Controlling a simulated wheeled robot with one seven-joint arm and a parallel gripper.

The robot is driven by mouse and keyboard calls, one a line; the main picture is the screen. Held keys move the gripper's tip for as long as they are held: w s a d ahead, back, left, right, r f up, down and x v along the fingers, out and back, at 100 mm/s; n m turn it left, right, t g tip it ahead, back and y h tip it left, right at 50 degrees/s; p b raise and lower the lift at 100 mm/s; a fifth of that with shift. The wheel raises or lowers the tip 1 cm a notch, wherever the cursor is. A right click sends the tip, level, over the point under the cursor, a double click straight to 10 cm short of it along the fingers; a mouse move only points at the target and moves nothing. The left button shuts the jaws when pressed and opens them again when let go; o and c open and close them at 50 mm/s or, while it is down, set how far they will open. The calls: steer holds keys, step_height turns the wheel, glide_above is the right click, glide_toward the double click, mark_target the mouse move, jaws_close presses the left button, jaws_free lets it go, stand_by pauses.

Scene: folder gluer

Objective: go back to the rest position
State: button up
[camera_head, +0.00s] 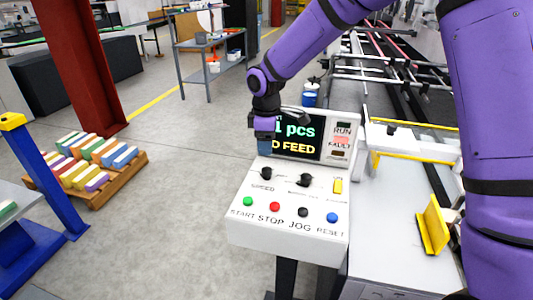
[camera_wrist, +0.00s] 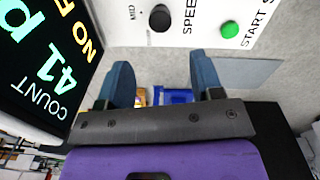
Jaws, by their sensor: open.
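My purple arm reaches over the folder gluer's control panel (camera_head: 285,225). My gripper (camera_head: 264,148) is at the left edge of the panel's display (camera_head: 303,136), above the knobs. In the wrist view my gripper (camera_wrist: 160,85) shows two blue fingers set apart, with nothing between them. The speed knob (camera_wrist: 160,18) and the green start button (camera_wrist: 230,29) lie beyond the fingertips in that view. The display reads a count ending in "pcs" and "NO FEED" in part; my gripper hides some of its left side in the head view.
The machine bed with rails (camera_head: 385,80) runs back on the right, with a yellow bracket (camera_head: 432,228) on its grey table. A red column (camera_head: 82,65) and a pallet of coloured cartons (camera_head: 92,165) stand left. Grey floor (camera_head: 185,200) lies open between pallet and panel.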

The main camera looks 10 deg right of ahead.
steer(key=shift+r, duration=0.5)
steer(key=shift+d+r, duration=0.1)
steer(key=s+d+r+m+t, duration=0.2)
steer(key=s+d+r+m, duration=0.5)
steer(key=s+d+r, duration=0.7)
steer(key=s+d+r+m+t, duration=0.1)
steer(key=s+d+m, duration=0.3)
steer(key=s, duration=0.5)
steer(key=s+d+r+m+t, duration=0.1)
steer(key=s+d+r+m, duration=0.3)
steer(key=s, duration=0.6)
steer(key=shift+r+t, duration=0.2)
steer(key=shift+t, duration=0.1)
steer(key=shift+d, duration=0.1)
